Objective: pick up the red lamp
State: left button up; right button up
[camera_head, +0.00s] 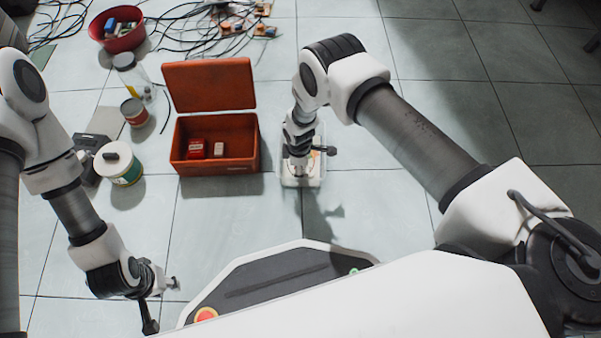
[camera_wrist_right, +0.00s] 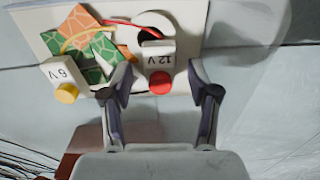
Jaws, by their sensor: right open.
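The red lamp (camera_wrist_right: 160,82) is a small red dome on a white block marked 12 V, seen in the right wrist view. It is on a pale board (camera_wrist_right: 35,23). My right gripper (camera_wrist_right: 162,84) is open, with one finger on each side of the red lamp and a visible gap to it. In the head view the right gripper hangs over the board (camera_head: 302,182) and hides most of it, including the red lamp. My left gripper (camera_head: 161,304) is open and empty over the floor at lower left.
A yellow lamp (camera_wrist_right: 67,93) on a 6 V block and patterned green and orange pieces (camera_wrist_right: 88,42) share the board. An open red box (camera_head: 215,170) stands just left of the board. Jars, a red bowl (camera_head: 117,30) and cables lie farther left and back.

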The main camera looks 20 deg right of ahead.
jog(key=shift+r, duration=0.15)
jog(key=c, duration=1)
